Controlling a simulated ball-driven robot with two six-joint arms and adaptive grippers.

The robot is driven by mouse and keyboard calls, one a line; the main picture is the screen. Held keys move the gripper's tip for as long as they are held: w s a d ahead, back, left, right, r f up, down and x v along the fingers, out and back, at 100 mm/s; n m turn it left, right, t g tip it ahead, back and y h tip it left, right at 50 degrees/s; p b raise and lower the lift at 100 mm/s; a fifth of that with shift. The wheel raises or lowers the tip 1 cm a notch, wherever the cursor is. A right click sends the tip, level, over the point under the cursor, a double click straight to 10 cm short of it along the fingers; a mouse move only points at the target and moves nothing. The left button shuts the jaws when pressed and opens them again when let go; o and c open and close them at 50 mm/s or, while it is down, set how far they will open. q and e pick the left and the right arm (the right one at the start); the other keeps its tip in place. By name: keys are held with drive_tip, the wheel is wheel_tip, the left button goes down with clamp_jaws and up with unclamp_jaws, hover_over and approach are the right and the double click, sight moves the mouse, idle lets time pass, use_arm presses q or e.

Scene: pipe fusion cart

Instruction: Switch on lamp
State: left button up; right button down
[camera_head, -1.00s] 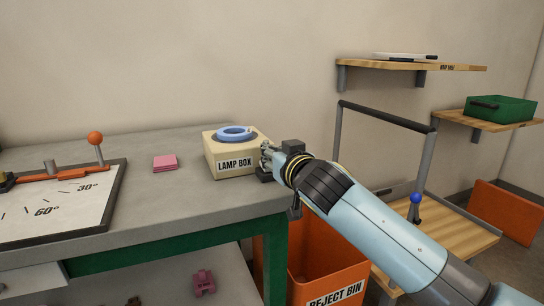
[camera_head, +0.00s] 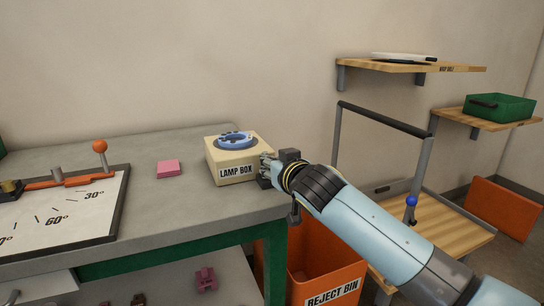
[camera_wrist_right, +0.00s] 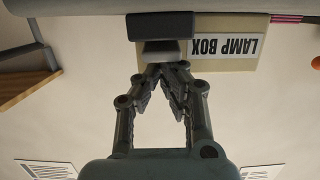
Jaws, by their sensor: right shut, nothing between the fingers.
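The cream lamp box (camera_head: 237,174) stands at the right end of the grey bench with a blue ring (camera_head: 236,141) on top. Dark patches show around the ring. My right gripper (camera_head: 268,170) is beside the box's right end, its fingers shut and empty. In the right wrist view, the gripper's fingertips (camera_wrist_right: 163,68) meet just by a dark grey block (camera_wrist_right: 160,26) at the end of the lamp box (camera_wrist_right: 225,45), whose label appears upside down. I cannot tell whether they touch the block. My left gripper is out of view.
A pink block (camera_head: 168,167) and a dial board with an orange lever (camera_head: 70,182) are on the bench. An orange reject bin (camera_head: 333,290) stands below my right arm. Wooden shelves (camera_head: 410,66) and a cart with a blue knob (camera_head: 411,201) are at right.

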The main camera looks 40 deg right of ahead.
drive_tip(key=r+p, duration=0.4)
drive_tip(key=r, duration=0.1)
drive_tip(key=shift+w+d+r+p, duration=0.15)
drive_tip(key=shift+w+p, duration=0.2)
drive_tip(key=shift+w, duration=0.05)
drive_tip(key=b+v, duration=0.1)
drive_tip(key=v, duration=0.8)
drive_tip(key=shift+s+r, duration=0.3)
drive_tip(key=shift+r, duration=0.1)
